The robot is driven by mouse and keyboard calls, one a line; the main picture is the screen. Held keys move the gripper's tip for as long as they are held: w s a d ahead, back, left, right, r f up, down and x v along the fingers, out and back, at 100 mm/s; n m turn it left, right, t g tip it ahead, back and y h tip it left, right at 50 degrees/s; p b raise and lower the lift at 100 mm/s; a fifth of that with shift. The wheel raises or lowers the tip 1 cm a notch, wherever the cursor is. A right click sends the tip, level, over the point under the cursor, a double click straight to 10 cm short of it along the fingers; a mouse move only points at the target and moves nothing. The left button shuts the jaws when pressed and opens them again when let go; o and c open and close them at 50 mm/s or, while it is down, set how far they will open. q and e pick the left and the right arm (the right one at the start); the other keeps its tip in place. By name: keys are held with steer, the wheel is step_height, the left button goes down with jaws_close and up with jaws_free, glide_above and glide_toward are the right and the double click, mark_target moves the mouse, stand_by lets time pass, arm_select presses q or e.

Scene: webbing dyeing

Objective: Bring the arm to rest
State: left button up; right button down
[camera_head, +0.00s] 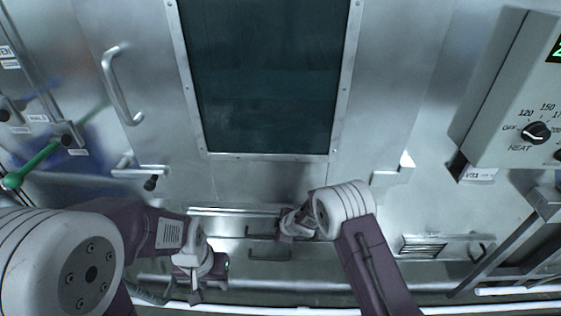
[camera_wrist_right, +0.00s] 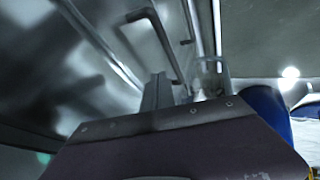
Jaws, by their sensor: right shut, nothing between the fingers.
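My right arm comes in from the lower right in the head view, and its right gripper (camera_head: 285,228) is folded in front of the steel machine front, low in the middle. In the right wrist view the right gripper (camera_wrist_right: 183,88) shows beyond its purple body; it is shut with nothing held. My left arm comes in from the lower left. Its left gripper (camera_head: 196,292) hangs low, left of the right one, with a gap between them. I cannot tell whether the left gripper is open or shut.
The steel machine has a dark window (camera_head: 265,75), a door handle (camera_head: 120,85) and low drawer handles (camera_head: 268,255) near the right gripper. A control box with a heat knob (camera_head: 536,133) juts out at right. A green-knobbed lever (camera_head: 35,165) sticks out at left.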

steer(key=s+d+r+m+h, duration=0.2)
steer(key=d+r+m, duration=0.2)
steer(key=d, duration=0.3)
steer(key=s+d+r+m+h, duration=0.2)
steer(key=s+d+r+m, duration=0.1)
steer(key=d+r, duration=0.25)
steer(key=s+d+r+m+g, duration=0.2)
steer(key=s+d+m, duration=0.2)
steer(key=s, duration=0.7)
steer(key=s+d+r+m+g, duration=0.2)
steer(key=s+d+m, duration=0.3)
steer(key=s, duration=0.5)
steer(key=shift+s+r+m+g, duration=0.3)
steer(key=shift+s+m, duration=0.05)
steer(key=shift+m, duration=0.25)
steer(key=shift+d, duration=0.1)
